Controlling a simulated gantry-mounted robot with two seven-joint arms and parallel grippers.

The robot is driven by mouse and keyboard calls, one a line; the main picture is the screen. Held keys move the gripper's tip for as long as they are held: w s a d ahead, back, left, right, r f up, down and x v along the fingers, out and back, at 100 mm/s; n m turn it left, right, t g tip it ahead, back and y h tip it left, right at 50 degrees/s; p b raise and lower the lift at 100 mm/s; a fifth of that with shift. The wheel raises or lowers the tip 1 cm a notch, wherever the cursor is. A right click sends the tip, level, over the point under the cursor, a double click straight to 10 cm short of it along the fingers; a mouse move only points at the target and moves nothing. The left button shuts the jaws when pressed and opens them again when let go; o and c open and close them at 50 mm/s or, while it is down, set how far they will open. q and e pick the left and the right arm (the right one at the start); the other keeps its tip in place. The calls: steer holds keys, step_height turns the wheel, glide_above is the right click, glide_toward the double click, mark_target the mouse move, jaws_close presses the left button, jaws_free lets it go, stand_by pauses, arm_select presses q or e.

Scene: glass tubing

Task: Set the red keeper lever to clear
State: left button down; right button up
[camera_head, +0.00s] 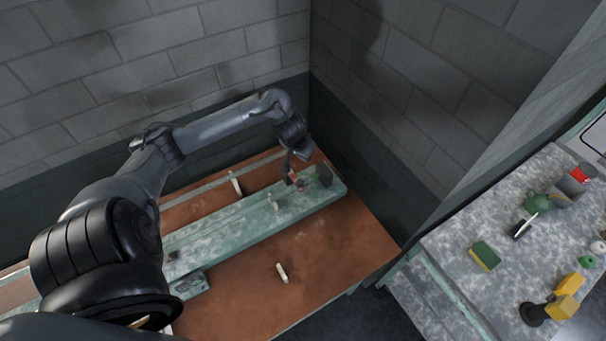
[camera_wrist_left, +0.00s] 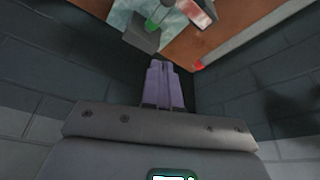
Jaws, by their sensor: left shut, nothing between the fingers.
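My left arm comes in from the left and reaches the far right end of a long pale-green bench fixture. Its gripper (camera_head: 290,172) is small and dark in the head view, close to a reddish part (camera_head: 299,184) on the fixture. In the left wrist view the two purple fingers (camera_wrist_left: 164,68) are together with nothing between them. A red and pale piece (camera_wrist_left: 204,12) lies beyond them at the top, and a small red tip (camera_wrist_left: 198,65) lies to their right. I cannot tell which red part is the keeper lever, or its setting. My right gripper is not in view.
The fixture (camera_head: 232,229) runs along a brown table (camera_head: 325,245). A dark block (camera_head: 324,174) stands at its far end. White pieces (camera_head: 282,272) lie on either side. A grey counter (camera_head: 455,238) at right holds a sponge (camera_head: 484,256) and several other items. Block walls close the corner.

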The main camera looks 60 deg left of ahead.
arm_select(q)
steer(key=shift+f, duration=0.15)
steer(key=b, duration=0.2)
glide_above(295, 177)
steer(key=w+d, duration=0.2)
steer(key=w, duration=0.3)
steer(key=f, duration=0.9)
steer(key=shift+s+a+f, duration=0.1)
steer(key=shift+a+f, duration=0.1)
steer(key=shift+f, duration=0.1)
steer(key=shift+s+d+r+p, duration=0.1)
steer(key=shift+s+d+p, duration=0.2)
steer(key=shift+s+p, duration=0.15)
steer(key=shift+s+d+p, duration=0.25)
steer(key=shift+s+p, duration=0.05)
steer(key=shift+s, duration=0.25)
steer(key=shift+s+d+f, duration=0.2)
steer(key=shift+s+d, duration=0.2)
steer(key=shift+s, duration=0.35)
steer(key=shift+d+p, duration=0.1)
steer(key=shift+p, duration=0.2)
